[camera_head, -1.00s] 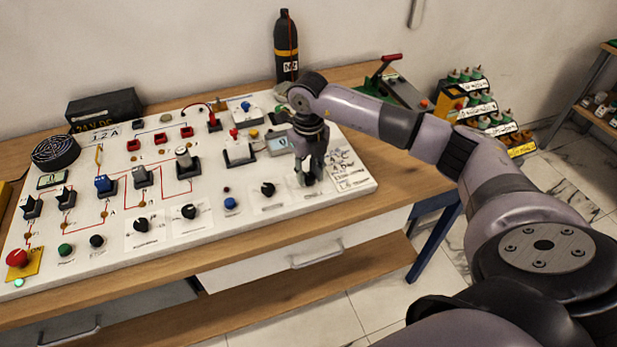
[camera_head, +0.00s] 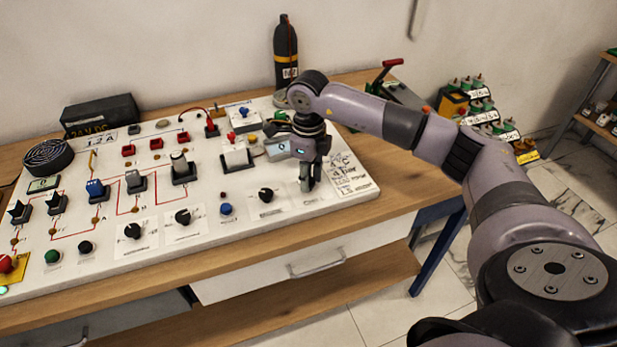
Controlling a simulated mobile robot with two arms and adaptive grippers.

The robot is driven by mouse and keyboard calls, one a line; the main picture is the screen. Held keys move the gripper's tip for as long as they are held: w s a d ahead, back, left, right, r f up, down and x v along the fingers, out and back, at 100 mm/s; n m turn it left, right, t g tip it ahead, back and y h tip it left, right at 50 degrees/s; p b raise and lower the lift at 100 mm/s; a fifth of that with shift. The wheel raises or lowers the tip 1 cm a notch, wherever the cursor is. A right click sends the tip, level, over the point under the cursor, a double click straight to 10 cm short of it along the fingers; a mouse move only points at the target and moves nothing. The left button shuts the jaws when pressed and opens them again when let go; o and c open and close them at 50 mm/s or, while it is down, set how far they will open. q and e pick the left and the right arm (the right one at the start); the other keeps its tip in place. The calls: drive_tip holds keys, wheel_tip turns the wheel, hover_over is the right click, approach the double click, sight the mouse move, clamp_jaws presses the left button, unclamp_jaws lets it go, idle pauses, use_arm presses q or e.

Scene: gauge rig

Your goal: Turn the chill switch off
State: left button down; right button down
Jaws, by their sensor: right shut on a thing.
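The white gauge panel (camera_head: 150,252) lies on the wooden bench. My right gripper (camera_head: 308,186) points down at the panel's right end, beside the handwritten note (camera_head: 350,176). Its fingers are shut on a small knob at the chill switch's place. The fingers cover the knob, so its pointer and setting are hidden. A pale label plate (camera_head: 312,202) shows under the fingertips, its print too small to read surely. A black rotary knob (camera_head: 266,195) stands just left of the gripper. My left gripper is not in view.
Several switches and knobs fill the panel to the left, including a blue button (camera_head: 226,209) and a white block with a red top (camera_head: 236,153). A dark gas bottle (camera_head: 286,55) stands behind. A red-handled device (camera_head: 392,80) is at the back right. Bare bench lies right of the panel.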

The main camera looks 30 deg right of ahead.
drive_tip(key=shift+r, duration=0.1)
drive_tip(key=c, duration=1.2)
unclamp_jaws()
drive_tip(key=shift+c, duration=0.2)
wheel_tip(320, 180, up, 12)
